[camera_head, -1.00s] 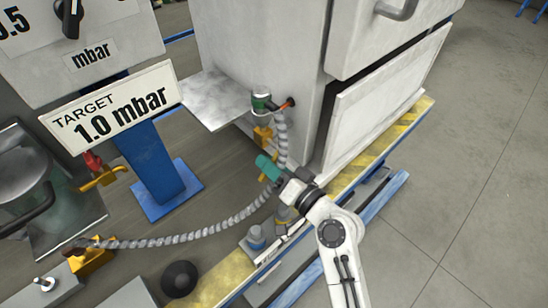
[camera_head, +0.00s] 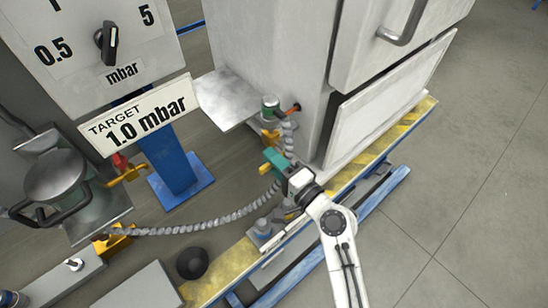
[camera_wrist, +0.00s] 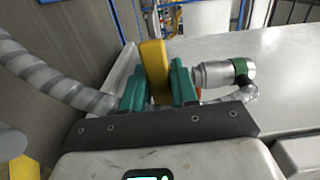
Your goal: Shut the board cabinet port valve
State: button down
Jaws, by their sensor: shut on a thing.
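The white cabinet (camera_head: 280,55) carries a port with a green band (camera_head: 270,103) on its near corner. A short red-orange piece (camera_head: 292,108) sticks out beside the port, with a yellow part (camera_head: 269,136) below. My gripper (camera_head: 272,162) is below this port, beside the grey ribbed hose. In the wrist view its teal fingers (camera_wrist: 158,88) are shut on an upright yellow piece (camera_wrist: 154,65). The silver port with its green band (camera_wrist: 222,73) lies just right of the fingers there. A small red bit shows behind the right finger. The valve lever's exact position is unclear.
The ribbed hose (camera_head: 215,221) runs left to a yellow block (camera_head: 113,243). A metal shelf (camera_head: 225,98) juts from the cabinet. A blue post (camera_head: 168,160) bears a "TARGET 1.0 mbar" sign (camera_head: 140,112). A yellow-striped platform edge (camera_head: 385,140) borders clear floor on the right.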

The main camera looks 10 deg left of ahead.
jog(key=shift+w, duration=0.1)
dwell(0.5)
jog(key=c, duration=1)
grip_release()
jog(key=shift+o, duration=0.2)
jog(key=shift+d, duration=0.1)
jog(key=v, duration=1)
jog(key=shift+s+d, duration=0.25)
jog(key=shift+s, duration=0.1)
jog(key=s+d+f+n+g+h+p, duration=0.4)
jog(key=s+d+n+g+h+p, duration=0.2)
jog(key=s+d, duration=0.7)
jog(key=d+h, duration=0.2)
jog(key=shift+h+p, duration=0.3)
jog(key=shift+p, duration=0.1)
jog(key=s+d+r+g+h+p, duration=0.1)
jog(key=s+d+h, duration=0.1)
jog(key=s+d, duration=0.1)
jog(key=s+d+r+g+h, duration=0.1)
jog(key=s+d+h, duration=0.1)
jog(key=s+d, duration=0.2)
jog(key=s+d+r+n+g+h+p, duration=0.1)
jog(key=s+d+g, duration=0.1)
jog(key=s+d, duration=0.2)
jog(key=shift+s+d+r+h+p, duration=0.2)
jog(key=shift+d+h+p, duration=0.2)
jog(key=shift+d, duration=0.2)
jog(key=shift+c, duration=0.2)
